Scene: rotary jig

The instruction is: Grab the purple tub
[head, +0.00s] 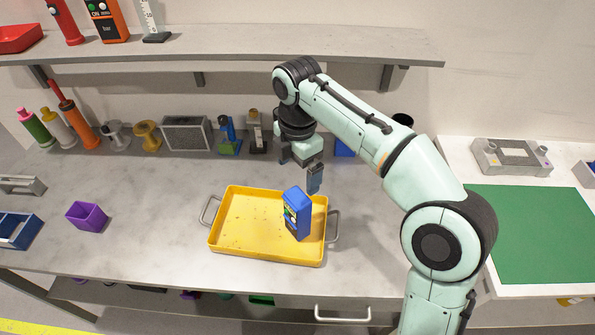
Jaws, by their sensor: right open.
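The purple tub (87,217) is a small open box on the grey worktop at the left, between a blue bin and the yellow tray. It stands upright and looks empty. My right gripper (300,173) hangs open with its fingers pointing down, above the back of the yellow tray. It is well to the right of the tub and holds nothing. My left gripper is not in view.
The yellow tray (236,246) with side handles holds a blue boxy device (297,214). A blue bin (18,231) lies left of the tub. Bottles, spools and fixtures line the back wall below a shelf (230,45). A green mat (535,230) lies at right.

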